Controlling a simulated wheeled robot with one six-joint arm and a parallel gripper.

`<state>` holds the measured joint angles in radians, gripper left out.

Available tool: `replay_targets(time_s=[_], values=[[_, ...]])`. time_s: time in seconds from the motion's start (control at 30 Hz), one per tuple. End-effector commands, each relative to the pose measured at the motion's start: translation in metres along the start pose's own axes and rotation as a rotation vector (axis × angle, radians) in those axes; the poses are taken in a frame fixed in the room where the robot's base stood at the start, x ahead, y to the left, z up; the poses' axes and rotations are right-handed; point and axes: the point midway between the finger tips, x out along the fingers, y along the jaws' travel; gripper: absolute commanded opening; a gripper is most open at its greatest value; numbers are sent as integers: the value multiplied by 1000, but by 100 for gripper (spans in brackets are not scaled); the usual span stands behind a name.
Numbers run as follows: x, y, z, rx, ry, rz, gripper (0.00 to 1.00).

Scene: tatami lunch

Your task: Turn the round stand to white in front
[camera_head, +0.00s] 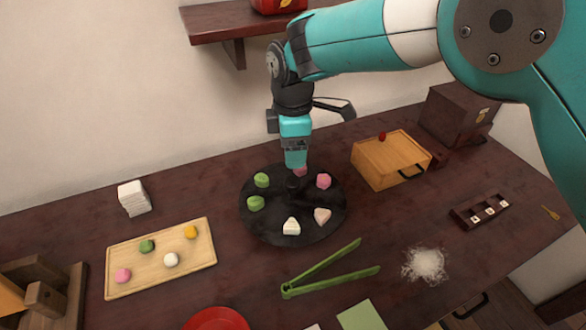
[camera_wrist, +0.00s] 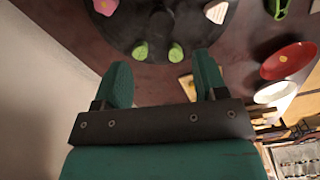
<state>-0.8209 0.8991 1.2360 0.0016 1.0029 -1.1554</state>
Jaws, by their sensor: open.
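The round stand (camera_head: 270,228) is a dark disc with a knob (camera_head: 292,184) near its middle, and it also shows in the wrist view (camera_wrist: 150,15). Its front, nearest the head camera, bears a white sweet (camera_head: 291,226), with a pale pinkish one (camera_head: 322,215) to the right. Two green sweets (camera_head: 256,203) are at the left and a pink one (camera_head: 323,181) at the right. Another pink piece is partly hidden at the back. My gripper (camera_head: 295,164) is over the stand's back part. In the wrist view its fingers (camera_wrist: 165,78) are apart and empty; contact is unclear.
A wooden tray (camera_head: 190,263) with several sweets lies at the left. Green tongs (camera_head: 330,268) lie in front of the stand. A red plate (camera_head: 217,319) is at the front edge.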

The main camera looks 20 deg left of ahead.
Motion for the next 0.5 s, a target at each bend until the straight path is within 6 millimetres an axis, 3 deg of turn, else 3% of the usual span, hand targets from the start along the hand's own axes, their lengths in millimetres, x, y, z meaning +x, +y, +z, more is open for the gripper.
replay_targets(time_s=[0.2,0.5], values=[[-49,1,0,1,2,5,65],[-75,1,1,1,0,2,65]])
